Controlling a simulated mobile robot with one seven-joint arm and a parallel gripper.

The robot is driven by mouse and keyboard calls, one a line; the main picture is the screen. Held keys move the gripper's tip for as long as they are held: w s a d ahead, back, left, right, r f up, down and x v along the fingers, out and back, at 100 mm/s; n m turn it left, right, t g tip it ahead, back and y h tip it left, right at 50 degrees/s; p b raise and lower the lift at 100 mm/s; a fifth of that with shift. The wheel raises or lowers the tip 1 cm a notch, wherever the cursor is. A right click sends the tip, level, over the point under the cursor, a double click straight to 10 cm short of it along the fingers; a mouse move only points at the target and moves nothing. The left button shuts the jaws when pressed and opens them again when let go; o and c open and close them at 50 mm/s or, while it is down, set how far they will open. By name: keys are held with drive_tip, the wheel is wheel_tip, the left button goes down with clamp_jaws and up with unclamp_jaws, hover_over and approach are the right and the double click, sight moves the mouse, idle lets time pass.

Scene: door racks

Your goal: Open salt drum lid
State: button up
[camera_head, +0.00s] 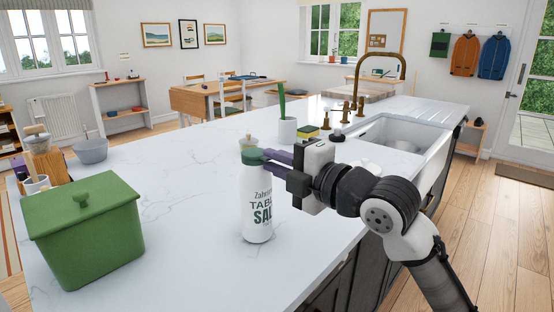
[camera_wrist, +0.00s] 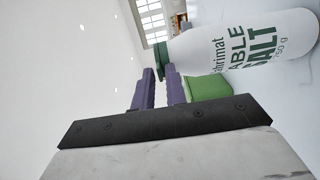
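The salt drum (camera_head: 257,205) is a white bottle with printed lettering, upright on the white worktop near its front edge. My gripper (camera_head: 268,156) comes in from the right at lid height. In the wrist view the purple fingers (camera_wrist: 160,82) are close together with a narrow gap. The edge of the green lid (camera_wrist: 160,55) sits between their tips, and the fingers look shut on it. The exact contact is partly hidden. The drum (camera_wrist: 245,45) lies sideways across the upper right of the wrist view.
A lidded green bin (camera_head: 85,240) stands at the left front of the worktop. A grey bowl (camera_head: 90,150) and a utensil pot are behind it. The sink (camera_head: 400,135) is to the right.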

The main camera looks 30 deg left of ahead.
clamp_jaws()
drive_tip(key=shift+r, duration=0.15)
